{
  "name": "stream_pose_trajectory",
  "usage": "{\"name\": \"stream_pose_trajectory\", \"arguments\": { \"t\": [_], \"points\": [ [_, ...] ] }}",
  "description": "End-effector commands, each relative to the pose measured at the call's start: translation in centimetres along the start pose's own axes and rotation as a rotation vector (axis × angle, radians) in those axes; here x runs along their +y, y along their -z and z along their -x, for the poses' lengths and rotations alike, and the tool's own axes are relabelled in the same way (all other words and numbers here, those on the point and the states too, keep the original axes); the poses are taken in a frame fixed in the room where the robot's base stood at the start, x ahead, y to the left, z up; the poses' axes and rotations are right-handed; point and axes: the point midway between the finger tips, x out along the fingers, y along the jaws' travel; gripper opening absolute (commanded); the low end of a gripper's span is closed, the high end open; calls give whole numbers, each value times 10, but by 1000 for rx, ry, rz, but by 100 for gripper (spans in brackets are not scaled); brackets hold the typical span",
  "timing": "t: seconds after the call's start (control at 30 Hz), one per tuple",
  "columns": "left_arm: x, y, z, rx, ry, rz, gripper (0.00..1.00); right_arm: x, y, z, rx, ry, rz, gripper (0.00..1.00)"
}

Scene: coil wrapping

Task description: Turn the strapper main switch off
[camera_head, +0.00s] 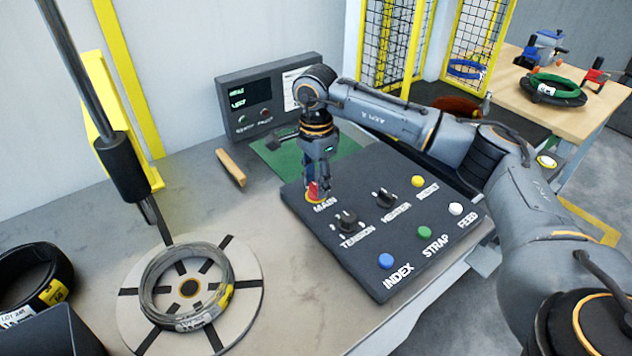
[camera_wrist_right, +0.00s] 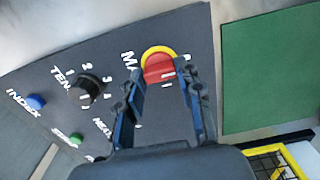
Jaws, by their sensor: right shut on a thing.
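The main switch (camera_head: 314,191) is a red knob on a yellow plate at the far left corner of the dark control panel (camera_head: 365,261). Its "MAIN" label shows just in front of it. In the wrist view the red main switch (camera_wrist_right: 159,68) sits between the tips of my right gripper (camera_wrist_right: 165,90), with the yellow plate curving behind it. My right gripper (camera_head: 317,185) points down at the switch and is shut on it; in the head view its fingers hide part of the knob. My left gripper is not in view.
The panel also carries the tension knob (camera_head: 345,222), heater knob (camera_head: 384,197) and several coloured buttons. A display box (camera_head: 250,122) stands behind. A wooden-handled tool (camera_head: 231,167) lies beside the green mat (camera_head: 282,160).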

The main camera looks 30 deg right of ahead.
Motion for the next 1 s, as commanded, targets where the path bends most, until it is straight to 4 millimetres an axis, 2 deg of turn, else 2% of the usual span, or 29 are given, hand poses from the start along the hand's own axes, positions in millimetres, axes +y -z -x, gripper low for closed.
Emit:
{"name": "stream_pose_trajectory", "arguments": {
  "t": [0.43, 0.47, 0.53, 0.57, 0.87, 1.0],
  "points": [
    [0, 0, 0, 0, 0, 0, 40, 0, 0, 1, 0, 2, 10, 4],
    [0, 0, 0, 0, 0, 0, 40, 0, 0, 1, 0, 2, 10, 42],
    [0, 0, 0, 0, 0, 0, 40, 0, 0, 1, 0, 2, 10, 56],
    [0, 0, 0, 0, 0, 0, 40, 0, 0, 1, 0, 2, 10, 58],
    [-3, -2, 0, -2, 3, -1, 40, 0, 0, 2, 0, 1, 9, 58],
    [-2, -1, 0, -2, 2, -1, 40, -1, 0, 14, 0, 4, 8, 58]
  ]
}}
